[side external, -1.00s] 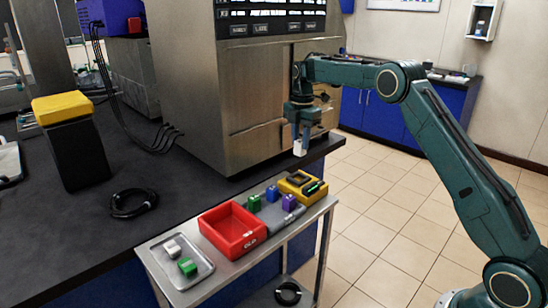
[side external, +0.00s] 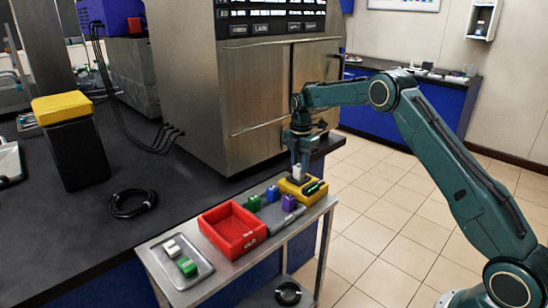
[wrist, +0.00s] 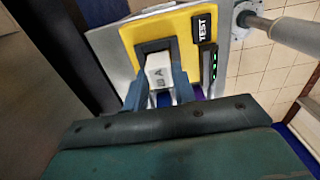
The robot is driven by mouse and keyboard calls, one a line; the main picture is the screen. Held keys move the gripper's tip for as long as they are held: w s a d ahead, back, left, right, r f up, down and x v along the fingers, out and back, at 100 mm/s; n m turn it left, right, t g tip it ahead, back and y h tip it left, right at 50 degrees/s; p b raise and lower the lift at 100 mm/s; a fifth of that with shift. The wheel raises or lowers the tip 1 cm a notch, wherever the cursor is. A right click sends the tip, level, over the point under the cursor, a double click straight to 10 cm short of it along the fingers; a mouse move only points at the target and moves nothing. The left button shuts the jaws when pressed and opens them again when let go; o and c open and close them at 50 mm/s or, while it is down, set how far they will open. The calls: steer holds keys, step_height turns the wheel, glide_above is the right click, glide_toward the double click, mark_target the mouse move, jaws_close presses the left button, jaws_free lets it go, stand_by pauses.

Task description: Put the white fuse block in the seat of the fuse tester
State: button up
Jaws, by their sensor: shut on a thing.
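My gripper (side external: 299,160) points down over the fuse tester and is shut on the white fuse block (side external: 298,171). In the wrist view the block (wrist: 159,72) is between the two fingers, with a dark mark on its face. The fuse tester (side external: 311,192) is a yellow box at the far right end of the cart. Its dark square seat (wrist: 153,46) shows around the far side of the block in the wrist view. The block is at the seat; how deep it sits is hidden. A "TEST" label (wrist: 204,28) and green lights (wrist: 214,65) are beside the seat.
Left of the tester, a grey rack (side external: 270,215) holds purple, blue and green blocks. A red bin (side external: 232,229) is further left, then a metal tray (side external: 183,279) with white and green blocks. The large steel machine (side external: 260,90) stands close behind my gripper.

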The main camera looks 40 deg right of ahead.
mark_target(299, 166)
steer(key=shift+f, duration=0.25)
steer(key=shift+f, duration=0.15)
steer(key=o, duration=1)
step_height(299, 166, up, 12)
steer(key=shift+r, duration=0.2)
stand_by(0.6)
